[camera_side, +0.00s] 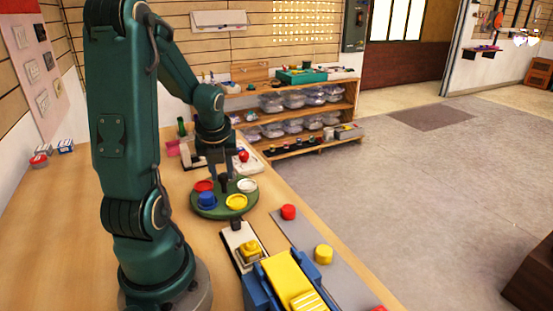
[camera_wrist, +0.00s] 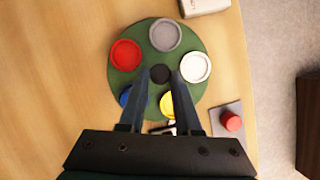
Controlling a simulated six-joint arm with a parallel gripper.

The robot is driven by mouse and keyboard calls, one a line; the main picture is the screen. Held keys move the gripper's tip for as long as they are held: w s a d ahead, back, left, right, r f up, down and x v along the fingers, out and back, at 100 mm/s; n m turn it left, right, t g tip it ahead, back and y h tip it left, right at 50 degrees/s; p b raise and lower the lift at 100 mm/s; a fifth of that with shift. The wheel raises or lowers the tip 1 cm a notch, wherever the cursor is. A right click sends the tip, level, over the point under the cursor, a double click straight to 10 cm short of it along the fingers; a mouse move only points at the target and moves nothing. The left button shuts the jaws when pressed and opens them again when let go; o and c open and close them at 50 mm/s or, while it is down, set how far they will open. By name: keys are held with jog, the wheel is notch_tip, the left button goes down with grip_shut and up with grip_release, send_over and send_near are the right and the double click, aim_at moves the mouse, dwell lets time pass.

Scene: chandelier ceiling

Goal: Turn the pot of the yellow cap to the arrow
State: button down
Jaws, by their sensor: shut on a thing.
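A round green turntable (camera_side: 215,213) carries red (camera_side: 204,186), white (camera_side: 247,185), yellow (camera_side: 236,202) and blue (camera_side: 206,200) pots. The wrist view adds a grey pot (camera_wrist: 165,35). My gripper (camera_wrist: 161,76) points down at the turntable's centre, shut on the black knob (camera_wrist: 159,74). The yellow pot (camera_wrist: 166,103) lies partly between and behind my fingers in the wrist view. A yellow cap (camera_side: 323,254) sits on a grey strip beside a blue and yellow machine. I cannot make out the arrow.
A red cap (camera_side: 288,211) stands on the grey strip (camera_side: 300,236). A shelf (camera_side: 300,112) is behind.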

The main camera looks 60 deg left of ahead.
aim_at(224, 199)
jog(key=shift+m, duration=0.4)
dwell(0.3)
jog(key=c, duration=0.6)
grip_release()
jog(key=shift+r, duration=0.1)
jog(key=v, duration=0.5)
